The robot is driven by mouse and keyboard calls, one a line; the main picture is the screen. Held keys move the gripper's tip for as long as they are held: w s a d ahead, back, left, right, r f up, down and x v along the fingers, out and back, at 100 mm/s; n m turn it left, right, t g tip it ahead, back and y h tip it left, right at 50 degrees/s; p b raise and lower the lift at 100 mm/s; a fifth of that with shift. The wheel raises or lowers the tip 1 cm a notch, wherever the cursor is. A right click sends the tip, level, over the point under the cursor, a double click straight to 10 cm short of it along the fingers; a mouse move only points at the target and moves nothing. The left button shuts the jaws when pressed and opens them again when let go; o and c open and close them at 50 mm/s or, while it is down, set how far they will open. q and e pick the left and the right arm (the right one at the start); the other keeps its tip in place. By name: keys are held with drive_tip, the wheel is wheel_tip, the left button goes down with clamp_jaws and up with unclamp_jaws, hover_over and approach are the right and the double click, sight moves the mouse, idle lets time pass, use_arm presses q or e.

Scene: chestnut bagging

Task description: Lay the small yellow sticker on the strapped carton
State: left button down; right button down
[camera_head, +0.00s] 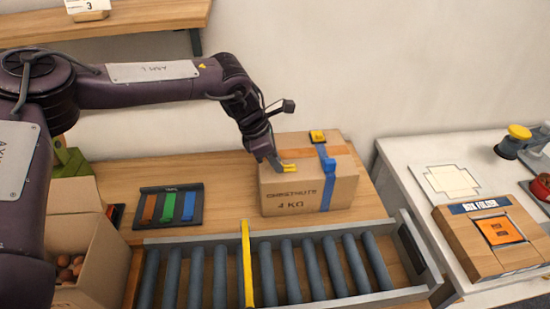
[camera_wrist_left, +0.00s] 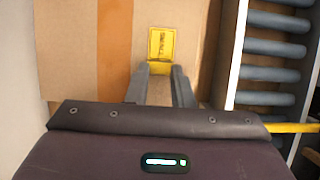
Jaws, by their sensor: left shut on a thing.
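The strapped carton (camera_head: 283,195) is a brown box on the wooden table, printed "CHESTNUTS 4 KG", with a blue strap (camera_head: 326,180) around it. The small yellow sticker (camera_head: 290,168) is at the tips of my left gripper (camera_head: 277,163), over the left part of the carton's top. In the left wrist view the sticker (camera_wrist_left: 161,45) sits flat-on at the fingertips (camera_wrist_left: 160,72), with the carton's brown top (camera_wrist_left: 75,60) behind it. Whether the sticker touches the carton I cannot tell. My left gripper is shut on the sticker. My right gripper is not in view.
A yellow and dark piece (camera_head: 317,136) is on the carton's top at the back. A roller conveyor (camera_head: 200,242) with a yellow bar (camera_head: 247,262) runs in front. A rack of coloured strips (camera_head: 168,206) and an open box of chestnuts (camera_head: 100,257) stand left; a white table (camera_head: 405,160) stands right.

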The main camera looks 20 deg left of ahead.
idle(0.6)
use_arm(q)
drive_tip(key=shift+d, duration=0.1)
drive_tip(key=c, duration=1.2)
unclamp_jaws()
drive_tip(key=shift+r, duration=0.1)
wheel_tip(320, 180, up, 7)
drive_tip(key=p, duration=0.6)
